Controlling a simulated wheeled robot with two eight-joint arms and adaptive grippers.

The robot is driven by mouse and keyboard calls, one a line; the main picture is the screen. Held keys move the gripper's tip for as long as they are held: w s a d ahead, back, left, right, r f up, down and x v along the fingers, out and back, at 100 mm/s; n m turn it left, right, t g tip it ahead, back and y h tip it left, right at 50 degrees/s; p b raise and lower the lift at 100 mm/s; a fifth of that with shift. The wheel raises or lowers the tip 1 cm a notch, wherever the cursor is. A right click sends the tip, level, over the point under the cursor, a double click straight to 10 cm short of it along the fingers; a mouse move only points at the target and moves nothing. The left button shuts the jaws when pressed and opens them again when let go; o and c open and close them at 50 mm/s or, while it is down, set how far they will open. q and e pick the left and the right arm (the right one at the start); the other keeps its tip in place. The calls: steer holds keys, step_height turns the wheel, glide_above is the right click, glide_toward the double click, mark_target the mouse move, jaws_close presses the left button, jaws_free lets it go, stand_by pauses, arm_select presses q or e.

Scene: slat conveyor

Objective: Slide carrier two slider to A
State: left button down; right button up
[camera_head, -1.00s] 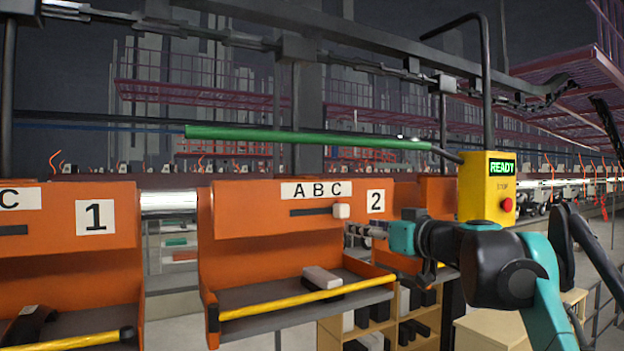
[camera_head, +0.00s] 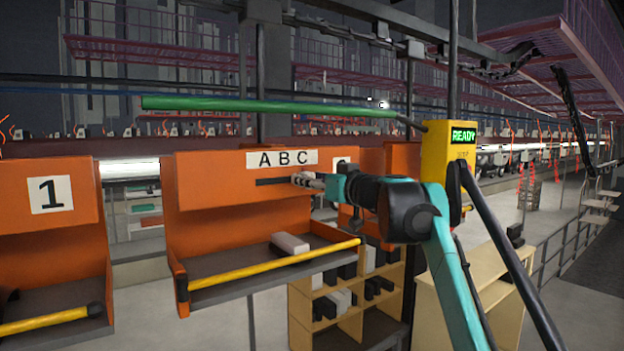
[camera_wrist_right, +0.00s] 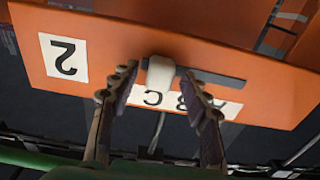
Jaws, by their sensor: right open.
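Carrier two (camera_head: 240,208) is an orange hanging carrier with an "A B C" label (camera_head: 281,158) above a dark horizontal slot (camera_head: 272,182). Its number plate is mostly hidden behind my right arm in the head view, but the "2" plate (camera_wrist_right: 64,58) shows upside down in the wrist view. The white slider knob (camera_wrist_right: 160,73) sits at the C end of the slot. My right gripper (camera_head: 306,180) is at the slot's right end. Its fingers are open, one on each side of the knob, with gaps visible. My left gripper is not in view.
Carrier one (camera_head: 45,205) hangs to the left. Carrier two's tray holds a pale block (camera_head: 290,243) behind a yellow bar (camera_head: 275,264). A yellow control box (camera_head: 447,150) reading READY stands right, partly behind my arm. A green bar (camera_head: 265,105) runs above.

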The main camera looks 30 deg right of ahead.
jaws_close()
steer(key=a, duration=1)
steer(key=shift+s+a, duration=0.2)
steer(key=shift+s, duration=0.2)
steer(key=shift+d, duration=0.2)
jaws_free()
steer(key=shift+a, duration=0.3)
steer(key=shift+s, duration=0.15)
steer(key=s, duration=1.1)
steer(key=shift+s+d, duration=0.3)
steer(key=shift+d, duration=0.15)
